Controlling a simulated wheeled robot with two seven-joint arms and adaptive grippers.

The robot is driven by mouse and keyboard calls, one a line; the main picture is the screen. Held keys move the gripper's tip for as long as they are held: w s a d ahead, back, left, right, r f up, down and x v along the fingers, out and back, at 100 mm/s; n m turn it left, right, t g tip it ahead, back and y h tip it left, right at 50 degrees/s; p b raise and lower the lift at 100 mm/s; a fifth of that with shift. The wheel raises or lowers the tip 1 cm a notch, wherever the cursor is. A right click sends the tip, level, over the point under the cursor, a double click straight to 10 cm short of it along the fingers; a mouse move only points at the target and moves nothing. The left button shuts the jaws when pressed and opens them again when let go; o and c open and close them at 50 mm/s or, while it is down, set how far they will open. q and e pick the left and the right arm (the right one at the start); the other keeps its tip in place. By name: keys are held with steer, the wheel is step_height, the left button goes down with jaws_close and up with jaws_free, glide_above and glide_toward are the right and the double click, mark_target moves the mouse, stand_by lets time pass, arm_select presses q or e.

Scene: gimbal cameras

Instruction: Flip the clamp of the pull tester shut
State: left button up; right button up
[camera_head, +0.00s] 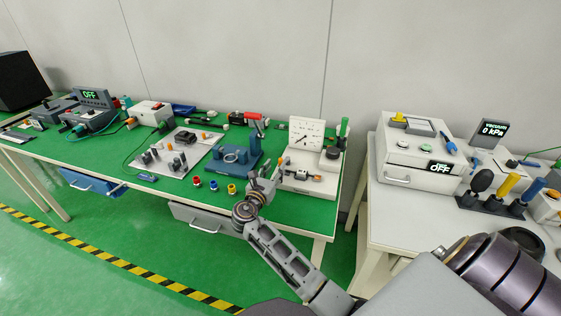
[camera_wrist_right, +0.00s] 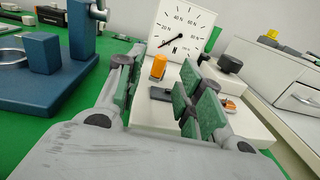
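The pull tester (camera_head: 308,160) is a white bench unit at the right end of the green table, with an upright dial marked N, which also shows in the right wrist view (camera_wrist_right: 178,32). On its base, in the right wrist view, an orange-tipped lever (camera_wrist_right: 159,67) stands up beside a dark flat part (camera_wrist_right: 161,94); I take this as the clamp. A smaller orange part (camera_wrist_right: 230,104) lies behind the right finger. My right gripper (camera_head: 264,180) is at the tester's front left. Its padded fingers (camera_wrist_right: 163,82) are apart and empty, with the lever seen between them. My left gripper is not in view.
A blue stand (camera_head: 237,158) is close to the left of my right gripper, and small coloured caps (camera_head: 213,186) lie near the table's front edge. A grey drawer (camera_head: 203,219) hangs below. A second table with a vacuum unit (camera_head: 417,150) is to the right, across a gap.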

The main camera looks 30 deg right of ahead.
mark_target(280, 161)
steer(key=x, duration=0.4)
steer(key=shift+x, duration=0.75)
steer(key=shift+w+d, duration=0.25)
steer(key=shift+d, duration=0.05)
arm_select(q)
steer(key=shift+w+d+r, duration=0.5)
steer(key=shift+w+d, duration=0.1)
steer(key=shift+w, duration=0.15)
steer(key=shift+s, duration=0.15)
